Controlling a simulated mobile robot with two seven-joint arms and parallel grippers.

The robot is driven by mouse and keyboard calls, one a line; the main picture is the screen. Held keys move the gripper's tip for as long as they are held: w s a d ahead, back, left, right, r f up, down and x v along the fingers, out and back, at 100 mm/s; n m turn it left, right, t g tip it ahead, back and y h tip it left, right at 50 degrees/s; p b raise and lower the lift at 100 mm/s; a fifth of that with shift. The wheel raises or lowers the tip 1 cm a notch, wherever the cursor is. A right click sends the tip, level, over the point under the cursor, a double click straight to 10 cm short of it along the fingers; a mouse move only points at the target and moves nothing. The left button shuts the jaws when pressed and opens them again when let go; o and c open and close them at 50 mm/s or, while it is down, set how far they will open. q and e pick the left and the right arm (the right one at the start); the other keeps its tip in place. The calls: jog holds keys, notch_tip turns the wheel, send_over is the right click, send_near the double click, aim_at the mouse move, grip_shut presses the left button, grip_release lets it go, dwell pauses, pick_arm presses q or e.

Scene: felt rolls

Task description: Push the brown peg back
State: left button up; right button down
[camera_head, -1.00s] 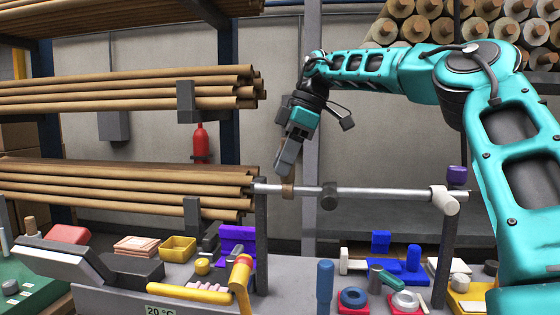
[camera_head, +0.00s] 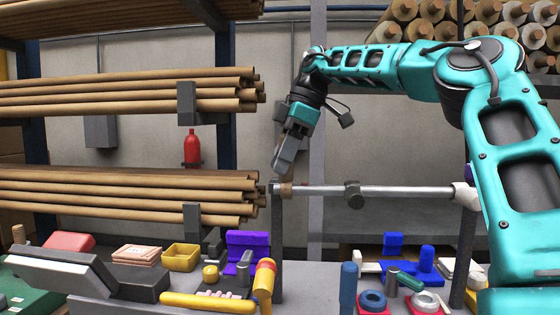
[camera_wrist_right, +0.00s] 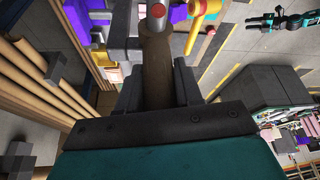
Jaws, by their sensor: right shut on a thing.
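The brown peg (camera_head: 286,190) stands at the left part of a horizontal metal rod (camera_head: 320,189), close to the dark post (camera_head: 277,240) that carries the rod's left end. My right gripper (camera_head: 285,172) comes down on it from above and is shut on it. In the right wrist view the brown peg (camera_wrist_right: 157,70) runs between the two dark fingers (camera_wrist_right: 158,88), its far end by the rod. Whether the peg sits in the rod or around it is hard to tell. My left gripper is out of view.
A dark collar (camera_head: 352,194) and a white end piece (camera_head: 465,195) sit farther right on the rod. Long brown rolls (camera_head: 120,190) lie on the shelf at left, their ends near the rod. The bench below holds a yellow-handled tool (camera_head: 264,282) and several coloured parts.

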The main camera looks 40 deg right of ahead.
jog(key=shift+d+r, duration=0.1)
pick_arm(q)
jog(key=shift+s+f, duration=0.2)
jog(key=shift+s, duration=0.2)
pick_arm(e)
jog(key=c, duration=0.8)
grip_release()
jog(key=shift+s, duration=0.1)
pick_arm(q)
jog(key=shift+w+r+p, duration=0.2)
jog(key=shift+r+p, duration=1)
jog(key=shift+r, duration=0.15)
pick_arm(e)
jog(key=shift+v, duration=6.4)
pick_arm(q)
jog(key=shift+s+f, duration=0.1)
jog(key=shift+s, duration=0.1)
pick_arm(e)
jog(key=shift+s, duration=0.1)
